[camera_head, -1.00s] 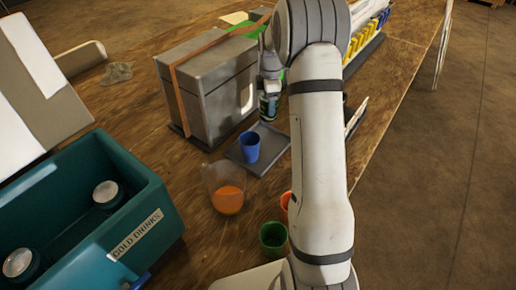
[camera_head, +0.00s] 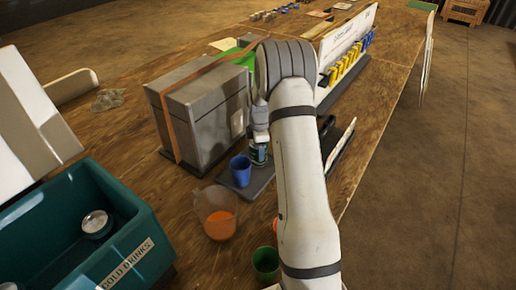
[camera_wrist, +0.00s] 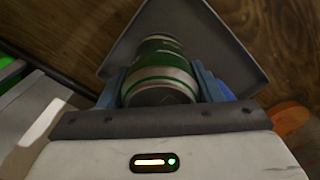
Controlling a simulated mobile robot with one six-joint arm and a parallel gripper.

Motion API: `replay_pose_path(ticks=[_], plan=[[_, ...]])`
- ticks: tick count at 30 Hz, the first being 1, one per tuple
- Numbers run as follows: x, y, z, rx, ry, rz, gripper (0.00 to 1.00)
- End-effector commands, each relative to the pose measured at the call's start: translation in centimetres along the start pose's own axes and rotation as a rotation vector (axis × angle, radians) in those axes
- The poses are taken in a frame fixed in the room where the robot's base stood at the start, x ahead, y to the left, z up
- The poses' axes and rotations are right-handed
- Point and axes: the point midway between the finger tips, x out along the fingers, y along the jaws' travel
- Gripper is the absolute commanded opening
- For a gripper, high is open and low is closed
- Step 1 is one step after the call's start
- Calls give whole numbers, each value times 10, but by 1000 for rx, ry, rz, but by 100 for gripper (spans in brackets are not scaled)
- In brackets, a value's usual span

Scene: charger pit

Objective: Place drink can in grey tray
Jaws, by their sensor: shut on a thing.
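A green and silver drink can (camera_wrist: 161,72) is between the fingers of my gripper (camera_wrist: 160,88) in the wrist view. In the head view the can (camera_head: 258,155) shows below my gripper (camera_head: 259,140), over the far part of the grey tray (camera_head: 262,181). The tray (camera_wrist: 215,40) lies behind the can in the wrist view. I cannot tell whether the can's base touches the tray. A blue cup (camera_head: 241,171) stands on the tray's near left part. My arm hides the tray's right side.
A large grey box (camera_head: 200,118) with an orange strap stands left of the tray. A jug of orange drink (camera_head: 217,213), a green cup (camera_head: 265,262) and a teal cold-drinks cooler (camera_head: 140,215) are nearer. Yellow items (camera_head: 346,66) stand at the back right.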

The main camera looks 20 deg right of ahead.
Motion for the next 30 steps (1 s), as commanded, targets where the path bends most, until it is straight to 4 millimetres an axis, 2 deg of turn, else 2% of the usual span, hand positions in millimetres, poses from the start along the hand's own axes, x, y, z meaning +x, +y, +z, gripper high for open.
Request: replay_pose_path(ticks=[5, 6, 13, 23, 26, 30], plan=[[4, 0, 0, 0, 0, 1, 25], [3, 0, 0, 0, 0, 0, 62], [2, 0, 1, 1, 0, 0, 81], [-4, 0, 1, 2, 0, 1, 81], [-17, 1, 1, 2, 0, 4, 81], [-47, 1, 1, 2, 0, 6, 81]])
